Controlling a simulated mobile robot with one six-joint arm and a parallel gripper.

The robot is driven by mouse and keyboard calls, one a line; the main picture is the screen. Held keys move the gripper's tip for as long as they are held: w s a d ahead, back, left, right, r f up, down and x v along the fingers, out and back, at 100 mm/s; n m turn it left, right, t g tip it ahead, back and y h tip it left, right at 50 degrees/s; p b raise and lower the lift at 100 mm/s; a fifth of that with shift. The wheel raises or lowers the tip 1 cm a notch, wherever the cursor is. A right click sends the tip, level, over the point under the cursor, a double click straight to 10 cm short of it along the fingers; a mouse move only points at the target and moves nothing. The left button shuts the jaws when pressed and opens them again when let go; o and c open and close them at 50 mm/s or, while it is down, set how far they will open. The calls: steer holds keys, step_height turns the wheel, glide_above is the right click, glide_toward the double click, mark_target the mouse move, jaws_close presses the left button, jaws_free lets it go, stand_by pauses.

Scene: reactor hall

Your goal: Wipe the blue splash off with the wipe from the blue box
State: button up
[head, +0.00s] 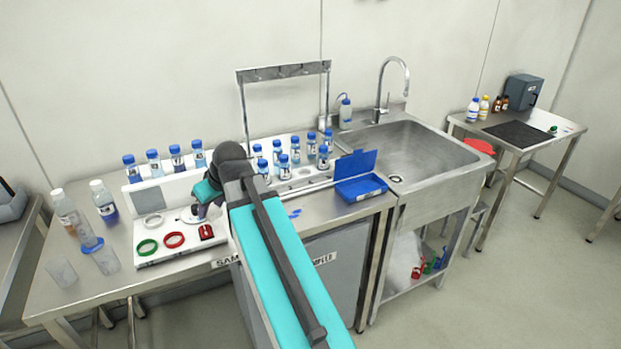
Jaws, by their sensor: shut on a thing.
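The blue box (361,189) stands with its lid raised at the right end of the steel bench. I cannot make out a wipe inside it. The blue splash (295,213) shows as small blue marks on the bench near its front edge, left of the box and just right of my arm. My gripper (195,212) is low over the left part of the white rack, well left of the splash. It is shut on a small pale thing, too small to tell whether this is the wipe. My arm hides part of the bench.
The white rack (163,196) holds blue-capped bottles, coloured rings and a red piece (206,232). Bottles and clear cups (104,258) stand at the bench's left end. A steel sink (412,152) adjoins the right. Bare bench lies between box and splash.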

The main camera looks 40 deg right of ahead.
steer(key=s+d+n+y+p, duration=0.1)
steer(key=s+d, duration=0.4)
steer(key=d, duration=0.9)
steer(key=s+d+r+n+y+p, duration=0.1)
steer(key=s+d+n+p, duration=0.2)
steer(key=d, duration=1.1)
steer(key=shift+s+g+p, duration=0.4)
steer(key=shift+s+p, duration=0.3)
steer(key=shift+s, duration=0.55)
steer(key=shift+d, duration=0.1)
